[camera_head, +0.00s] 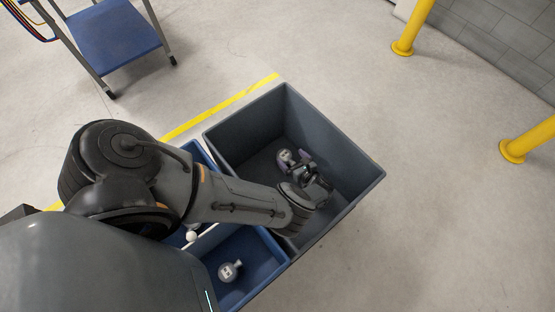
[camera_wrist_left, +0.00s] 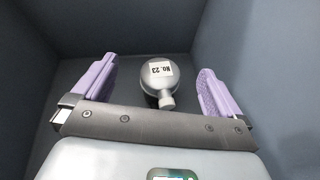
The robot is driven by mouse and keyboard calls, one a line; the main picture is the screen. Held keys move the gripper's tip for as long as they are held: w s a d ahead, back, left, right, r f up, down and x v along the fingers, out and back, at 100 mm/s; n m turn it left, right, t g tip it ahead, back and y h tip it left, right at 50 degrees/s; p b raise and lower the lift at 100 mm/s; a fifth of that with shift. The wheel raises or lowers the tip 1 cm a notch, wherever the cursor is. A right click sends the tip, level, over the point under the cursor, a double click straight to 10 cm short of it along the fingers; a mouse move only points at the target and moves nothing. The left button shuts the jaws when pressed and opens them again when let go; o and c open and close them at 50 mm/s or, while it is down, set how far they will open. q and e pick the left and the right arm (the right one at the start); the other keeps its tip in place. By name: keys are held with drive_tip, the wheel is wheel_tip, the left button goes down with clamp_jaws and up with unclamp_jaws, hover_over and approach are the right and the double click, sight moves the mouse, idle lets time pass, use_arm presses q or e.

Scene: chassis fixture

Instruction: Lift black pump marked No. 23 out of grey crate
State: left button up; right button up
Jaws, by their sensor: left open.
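In the head view the pump (camera_head: 284,156) is partly beside my gripper. My left gripper (camera_head: 303,161) is inside the crate, open and empty. Its purple fingers (camera_wrist_left: 156,68) appear on either side of the pump with gaps on both sides; I cannot tell how far above it they are. My right gripper is not in view.
A blue bin (camera_head: 262,262) adjoins the grey crate, with a grey pump-like item (camera_head: 230,271) in it and a white ball-ended part (camera_head: 191,236) near its divider. The crate walls surround my gripper. A blue-topped cart (camera_head: 112,38) and yellow posts (camera_head: 412,28) stand farther off.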

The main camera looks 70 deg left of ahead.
sight(285, 155)
use_arm(q)
drive_tip(key=f, duration=0.1)
drive_tip(key=f+n+b, duration=0.1)
drive_tip(key=f+b, duration=0.1)
drive_tip(key=shift+w+d+n, duration=0.3)
drive_tip(key=shift+d, duration=0.1)
drive_tip(key=shift+b+x, duration=0.7)
drive_tip(key=shift+x, duration=2.4)
drive_tip(key=shift+s+d, duration=0.1)
drive_tip(key=shift+c, duration=1.6)
drive_tip(key=c, duration=1.3)
drive_tip(key=shift+o, duration=0.2)
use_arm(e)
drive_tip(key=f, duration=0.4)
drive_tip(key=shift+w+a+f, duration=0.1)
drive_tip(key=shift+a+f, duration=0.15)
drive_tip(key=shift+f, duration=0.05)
use_arm(q)
drive_tip(key=shift+r, duration=0.15)
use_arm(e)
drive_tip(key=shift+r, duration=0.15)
